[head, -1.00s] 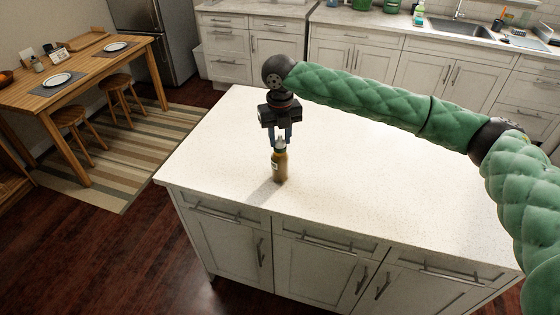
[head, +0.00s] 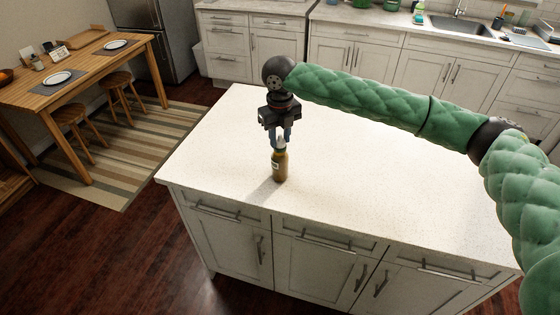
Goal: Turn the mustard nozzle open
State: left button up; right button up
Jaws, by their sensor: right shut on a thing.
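The mustard bottle (head: 279,167) stands upright on the white island top, near its front left part. It is brownish yellow with a pale label on its side. Its nozzle (head: 280,143) is at the top, between the fingers of my right gripper (head: 280,137). My right gripper points straight down from above and is shut on the nozzle. The fingers hide part of the nozzle, so I cannot tell how far it is turned. My left gripper is not in view.
The island top (head: 380,190) is otherwise clear around the bottle. A wooden table (head: 90,68) with plates and stools stands at the left on a striped rug (head: 150,150). A counter with a sink (head: 458,27) runs along the back.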

jog(key=shift+n+p, duration=0.35)
jog(key=shift+n, duration=0.65)
jog(key=shift+r, duration=0.1)
jog(key=shift+n+p, duration=0.3)
jog(key=shift+n, duration=0.7)
jog(key=shift+n+p, duration=0.35)
jog(key=shift+n, duration=0.55)
jog(key=o, duration=0.6)
